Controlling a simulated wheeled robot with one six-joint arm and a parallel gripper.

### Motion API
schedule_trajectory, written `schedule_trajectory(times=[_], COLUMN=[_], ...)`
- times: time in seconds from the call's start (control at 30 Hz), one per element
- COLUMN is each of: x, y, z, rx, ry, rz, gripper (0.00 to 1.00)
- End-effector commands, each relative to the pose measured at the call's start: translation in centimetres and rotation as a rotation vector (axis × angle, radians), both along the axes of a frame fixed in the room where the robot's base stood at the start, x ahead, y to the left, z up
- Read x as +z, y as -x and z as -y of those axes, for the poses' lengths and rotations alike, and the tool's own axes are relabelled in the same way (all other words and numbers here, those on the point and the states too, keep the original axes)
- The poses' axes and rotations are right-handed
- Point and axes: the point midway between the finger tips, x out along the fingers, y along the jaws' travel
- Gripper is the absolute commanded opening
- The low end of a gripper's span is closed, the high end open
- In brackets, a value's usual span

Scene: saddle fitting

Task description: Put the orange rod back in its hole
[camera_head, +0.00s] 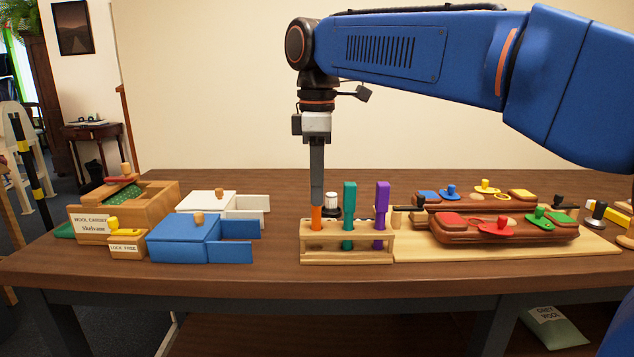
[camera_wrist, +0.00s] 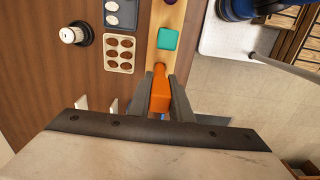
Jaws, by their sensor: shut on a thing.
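The orange rod (camera_head: 317,222) is upright at the left end of the wooden rack (camera_head: 348,255). My gripper (camera_head: 317,200) comes straight down from above and is shut on its upper part. In the wrist view the orange rod (camera_wrist: 160,92) lies between both fingers (camera_wrist: 160,100). The rod's lower end meets the rack's top board; whether it is inside the hole cannot be told, as the hole itself is hidden. A teal rod (camera_head: 349,212) and a purple rod (camera_head: 382,212) stand upright in the rack to its right.
A wooden board (camera_head: 415,252) bearing brown leather-like pieces with coloured knobs lies close right. A white-topped black knob (camera_head: 331,202) is behind the rack.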

Motion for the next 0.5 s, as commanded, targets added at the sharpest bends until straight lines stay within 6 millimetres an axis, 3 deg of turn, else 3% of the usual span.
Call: schedule_trajectory(times=[0.5], x=[-1.4], y=[0.0], z=[0.0], rx=[0.000], ry=[0.000], rz=[0.000], gripper=[0.03])
